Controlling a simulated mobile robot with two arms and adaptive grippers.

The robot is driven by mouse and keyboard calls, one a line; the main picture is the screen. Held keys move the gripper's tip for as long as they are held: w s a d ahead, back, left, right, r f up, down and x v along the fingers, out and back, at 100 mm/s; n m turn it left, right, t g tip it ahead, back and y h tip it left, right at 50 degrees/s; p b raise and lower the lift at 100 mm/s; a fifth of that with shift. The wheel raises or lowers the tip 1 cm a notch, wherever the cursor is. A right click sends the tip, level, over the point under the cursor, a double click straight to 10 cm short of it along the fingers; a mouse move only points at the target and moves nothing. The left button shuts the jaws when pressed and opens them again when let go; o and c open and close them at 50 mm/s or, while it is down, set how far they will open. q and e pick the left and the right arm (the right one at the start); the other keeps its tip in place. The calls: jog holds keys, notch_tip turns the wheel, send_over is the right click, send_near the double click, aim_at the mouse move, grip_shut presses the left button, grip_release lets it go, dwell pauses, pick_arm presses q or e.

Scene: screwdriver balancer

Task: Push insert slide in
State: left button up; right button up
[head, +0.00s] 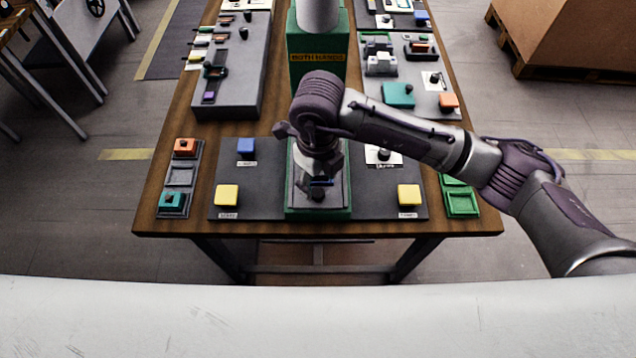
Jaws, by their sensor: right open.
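My right arm reaches in from the right, and my right gripper (318,184) points down over the front of the green press (318,78) in the table's middle. The gripper is open. Beneath it is a grey slide (303,204) in a green-edged bed (318,214) at the table's front edge. My left gripper is not in view.
Yellow buttons (227,195) (409,195) flank the bed, with a blue button (246,146) behind the left one. A dark raised panel (226,92) stands at the back left.

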aim_at(318, 192)
jog(key=shift+f+p, duration=0.35)
jog(key=shift+f, duration=1.8)
jog(key=shift+c, duration=0.3)
grip_shut()
jog(key=shift+w, duration=0.1)
